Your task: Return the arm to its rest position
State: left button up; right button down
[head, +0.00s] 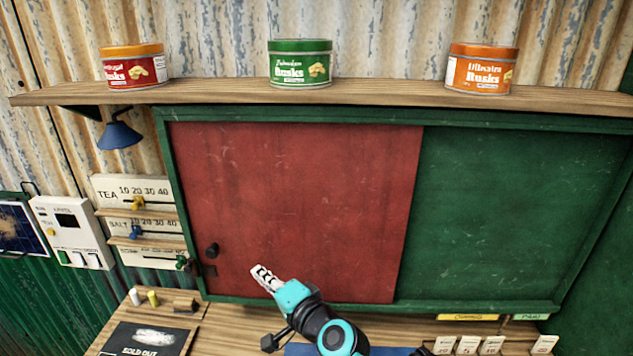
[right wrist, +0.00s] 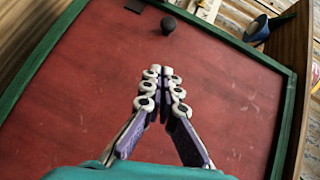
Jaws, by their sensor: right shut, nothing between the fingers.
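My right gripper (head: 264,277) is in front of the lower part of a red sliding panel (head: 290,200), to the right of the panel's dark knob (head: 211,250). In the right wrist view its fingertips (right wrist: 161,75) are together and hold nothing. The red panel fills most of that view, with the knob (right wrist: 168,23) beyond the fingertips and apart from them. The panel covers the left part of the green-framed board, and a green surface (head: 500,220) shows to its right. My left gripper is not in view.
A wooden counter (head: 240,325) runs below the panel, with a chalkboard (head: 150,338) and small cards (head: 468,345). Slider scales (head: 138,205) and a blue lamp (head: 120,134) are at the left. Three tins, one of them green (head: 300,65), stand on the shelf (head: 220,92) above.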

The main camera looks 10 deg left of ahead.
jog(key=s+d+f+n+g+h+b, duration=0.1)
jog(key=s+d+f+h, duration=0.3)
jog(key=d, duration=0.8)
jog(key=s+d+f+n+g+h+b, duration=0.1)
jog(key=s+d+f+n+h+b, duration=0.1)
jog(key=d+f, duration=0.7)
jog(key=s+d+f+n+g+h+b, duration=0.1)
jog(key=s+d+f+h, duration=0.4)
jog(key=d, duration=1.1)
jog(key=s+f+n+b, duration=0.1)
jog(key=s+n, duration=0.1)
jog(key=s, duration=0.1)
jog(key=shift+s+f+g+h, duration=0.2)
jog(key=shift+s+g+h, duration=0.15)
jog(key=shift+g+h, duration=0.05)
jog(key=shift+a, duration=0.1)
